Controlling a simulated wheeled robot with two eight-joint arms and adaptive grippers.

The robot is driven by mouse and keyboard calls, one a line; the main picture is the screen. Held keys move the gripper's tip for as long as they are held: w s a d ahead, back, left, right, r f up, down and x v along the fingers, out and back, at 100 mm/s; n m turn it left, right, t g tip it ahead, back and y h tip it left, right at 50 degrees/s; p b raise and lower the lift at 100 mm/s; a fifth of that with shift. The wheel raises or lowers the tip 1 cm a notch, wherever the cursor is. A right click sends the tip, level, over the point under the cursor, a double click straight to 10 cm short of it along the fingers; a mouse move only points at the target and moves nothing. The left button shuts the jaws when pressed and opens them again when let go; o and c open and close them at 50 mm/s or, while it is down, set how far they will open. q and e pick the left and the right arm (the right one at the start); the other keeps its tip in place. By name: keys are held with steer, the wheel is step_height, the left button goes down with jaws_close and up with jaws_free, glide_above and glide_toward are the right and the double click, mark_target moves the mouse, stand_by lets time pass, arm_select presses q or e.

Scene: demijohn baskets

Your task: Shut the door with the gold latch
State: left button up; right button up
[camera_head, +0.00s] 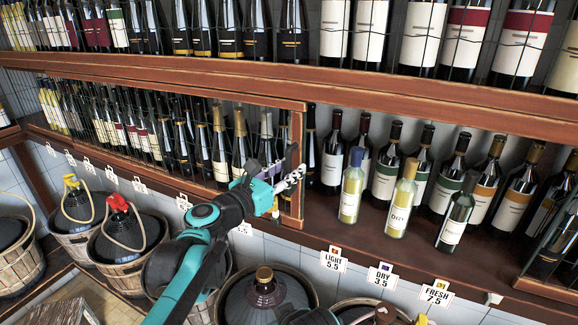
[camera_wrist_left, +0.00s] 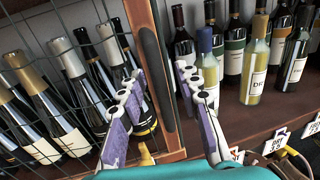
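A mesh door (camera_head: 298,130) with a brown wooden frame covers the left bottles of the lower shelf. Its right upright, with a dark strip, shows in the left wrist view (camera_wrist_left: 155,75). My left gripper (camera_head: 290,175) is at this upright. In the left wrist view, its purple-grey fingers (camera_wrist_left: 160,100) are spread, with the upright between them in the picture; contact cannot be told. A small yellow-gold piece (camera_wrist_left: 147,155) shows low by the upright; I cannot tell if it is the latch. A dark part at the bottom edge may be my right arm; its fingers are unclear.
Three bottles (camera_head: 352,187) stand near the shelf front right of the door, before a row of others. Another mesh panel (camera_head: 555,235) is at far right. Price tags (camera_head: 381,275) hang from the shelf edge. Basketed demijohns (camera_head: 262,298) stand below.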

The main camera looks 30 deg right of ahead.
arm_select(q)
jaws_close()
stand_by(0.3)
steer(key=shift+d, duration=0.1)
